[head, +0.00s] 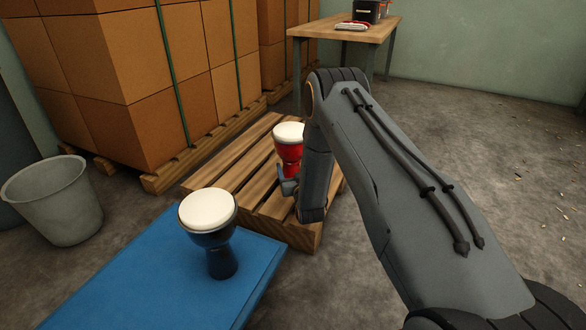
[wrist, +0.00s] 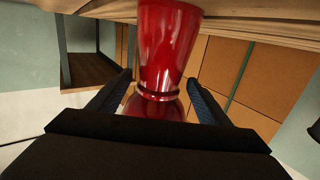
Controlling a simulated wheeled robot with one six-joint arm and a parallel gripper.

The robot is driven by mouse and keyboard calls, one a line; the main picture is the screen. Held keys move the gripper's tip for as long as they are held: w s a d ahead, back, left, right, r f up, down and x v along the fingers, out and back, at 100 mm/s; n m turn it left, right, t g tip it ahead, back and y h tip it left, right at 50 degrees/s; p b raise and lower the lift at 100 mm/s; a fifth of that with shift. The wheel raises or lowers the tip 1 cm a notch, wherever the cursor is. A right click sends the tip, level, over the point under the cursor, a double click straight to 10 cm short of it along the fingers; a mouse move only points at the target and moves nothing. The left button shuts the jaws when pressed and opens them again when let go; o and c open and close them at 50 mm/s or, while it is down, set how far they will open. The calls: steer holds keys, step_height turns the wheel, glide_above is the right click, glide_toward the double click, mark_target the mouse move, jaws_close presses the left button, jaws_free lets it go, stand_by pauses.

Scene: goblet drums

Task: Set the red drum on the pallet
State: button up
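The red drum (head: 289,147), with a white head, stands upright on the wooden pallet (head: 240,159). My arm hides part of its right side in the head view. In the wrist view, which looks upside down, the red drum (wrist: 168,45) shows its foot against the wood and its narrow waist nearer my gripper (wrist: 161,84). The fingers are apart on either side of the drum, with a gap visible at least on the left. In the head view my gripper (head: 289,187) is low beside the drum, partly hidden by my arm.
A dark blue drum (head: 210,228) with a white head stands on a blue platform (head: 165,275) in front of the pallet. Stacked cartons (head: 150,75) stand behind the pallet. A grey bin (head: 55,205) is at the left. A wooden table (head: 345,29) stands at the back.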

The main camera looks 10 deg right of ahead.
steer(key=shift+r, duration=0.1)
steer(key=shift+s, duration=0.2)
steer(key=s+p, duration=0.6)
steer(key=s, duration=0.5)
steer(key=a+r+n+g+y, duration=0.2)
steer(key=a+r+g, duration=0.4)
steer(key=a+r, duration=0.95)
steer(key=s+a+r+g, duration=0.1)
steer(key=s+a+r, duration=0.2)
steer(key=s, duration=0.2)
steer(key=s+a+r+n+g, duration=0.1)
steer(key=s+a+r, duration=0.2)
steer(key=s, duration=0.2)
steer(key=s+a+r+g+y, duration=0.1)
steer(key=s+a+r+g, duration=0.1)
steer(key=s, duration=0.3)
steer(key=shift+s+a+r+n, duration=0.15)
steer(key=shift+a+r+n, duration=0.25)
steer(key=s+d+r+n+g, duration=0.1)
steer(key=s+r+g, duration=0.1)
steer(key=s, duration=0.9)
steer(key=s+d+r+n+g+h, duration=0.1)
steer(key=s+r+g, duration=0.2)
steer(key=s, duration=0.8)
steer(key=s+d+r+n+g, duration=0.1)
steer(key=s+r, duration=0.3)
steer(key=s, duration=0.8)
steer(key=shift+d+r+g, duration=0.35)
steer(key=shift+r+g, duration=0.05)
steer(key=shift+g, duration=0.3)
